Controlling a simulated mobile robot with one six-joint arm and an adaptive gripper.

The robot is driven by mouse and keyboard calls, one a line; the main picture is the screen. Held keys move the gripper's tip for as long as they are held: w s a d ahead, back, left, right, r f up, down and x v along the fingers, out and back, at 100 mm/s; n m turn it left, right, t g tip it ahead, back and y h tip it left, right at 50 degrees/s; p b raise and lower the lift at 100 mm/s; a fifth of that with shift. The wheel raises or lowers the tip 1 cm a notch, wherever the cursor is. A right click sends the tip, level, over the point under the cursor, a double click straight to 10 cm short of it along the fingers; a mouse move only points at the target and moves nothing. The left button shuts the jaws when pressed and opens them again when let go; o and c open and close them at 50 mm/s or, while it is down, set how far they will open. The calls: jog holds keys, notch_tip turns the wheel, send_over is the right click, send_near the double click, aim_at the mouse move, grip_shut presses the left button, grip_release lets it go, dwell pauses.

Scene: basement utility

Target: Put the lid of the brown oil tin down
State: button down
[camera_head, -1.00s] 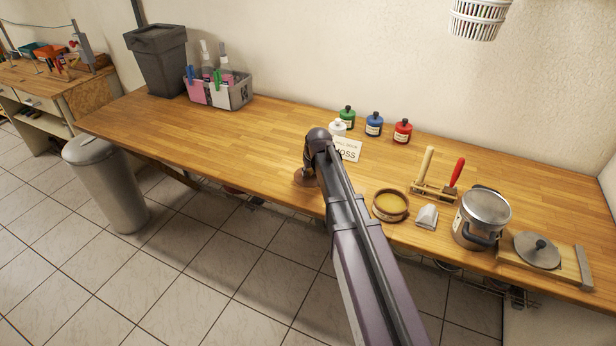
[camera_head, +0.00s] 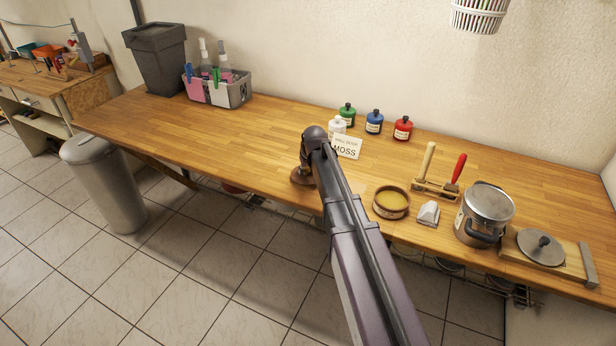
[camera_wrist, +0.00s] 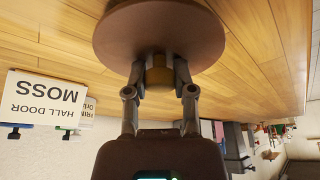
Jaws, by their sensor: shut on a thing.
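The brown oil tin (camera_head: 391,203) stands uncovered on the bench, round and low, with yellow content showing. Its lid, a brown disc (camera_wrist: 158,30) with a lighter knob, is in my gripper (camera_wrist: 160,88), whose two fingers are shut on the knob. In the head view the lid (camera_head: 302,179) shows at the bench's front edge, left of the tin. I cannot tell whether the lid touches the bench.
A card reading MOSS (camera_head: 346,146) stands behind my arm, near a white bottle (camera_head: 338,126) and green, blue and red ones. A grey-white block (camera_head: 428,212), a brush rack (camera_head: 435,189) and a steel pot (camera_head: 487,205) stand right of the tin. Bench left of the lid is clear.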

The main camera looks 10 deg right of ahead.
jog(key=shift+f+b, duration=0.35)
jog(key=shift+f, duration=0.35)
jog(key=shift+f, duration=0.2)
jog(key=shift+c, duration=2.2)
grip_release()
jog(key=shift+r, duration=0.2)
jog(key=p+v, duration=1.1)
jog(key=v, duration=0.1)
